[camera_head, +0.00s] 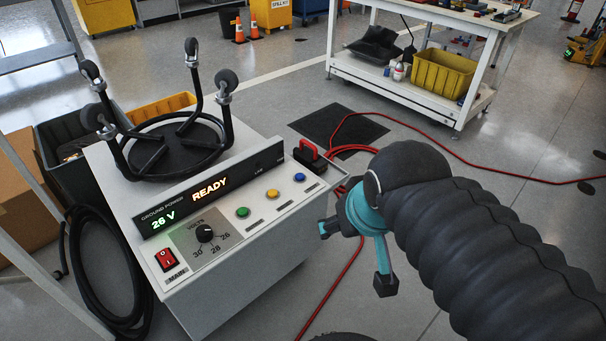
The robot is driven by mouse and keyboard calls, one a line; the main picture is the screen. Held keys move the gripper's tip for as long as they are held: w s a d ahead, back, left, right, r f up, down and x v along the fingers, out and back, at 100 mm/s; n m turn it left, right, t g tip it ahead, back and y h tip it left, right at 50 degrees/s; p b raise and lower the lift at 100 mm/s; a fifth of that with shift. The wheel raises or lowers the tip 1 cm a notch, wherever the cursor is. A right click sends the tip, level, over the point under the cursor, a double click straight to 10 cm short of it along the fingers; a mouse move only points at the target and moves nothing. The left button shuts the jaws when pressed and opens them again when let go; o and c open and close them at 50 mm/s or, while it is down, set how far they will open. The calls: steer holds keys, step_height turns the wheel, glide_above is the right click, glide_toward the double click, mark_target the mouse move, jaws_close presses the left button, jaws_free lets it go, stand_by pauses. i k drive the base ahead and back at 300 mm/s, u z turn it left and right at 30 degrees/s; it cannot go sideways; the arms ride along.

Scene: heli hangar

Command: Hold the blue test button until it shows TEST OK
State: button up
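The grey ground power box (290,211) stands at the left. Its black display (203,195) reads GROUND POWER, 26 V in green and READY in amber. The blue button (300,177) is on the sloped panel, right of the yellow button (272,193) and green button (243,212). Nothing touches it. My gripper (354,257) is to the right of the box, lower in the picture than the blue button and apart from it. Its two dark fingertips are spread, with nothing between them. My black sleeved arm hides part of the gripper.
The panel also has a black volts knob (205,233) and a red MAIN switch (166,259). A red plug (319,152) sits at the box's right edge, with a red cable (470,161) across the floor. A white workbench (398,95) stands behind.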

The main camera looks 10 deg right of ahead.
mark_target(299, 177)
steer(key=u, duration=0.9)
steer(key=k, duration=0.35)
steer(key=z, duration=0.9)
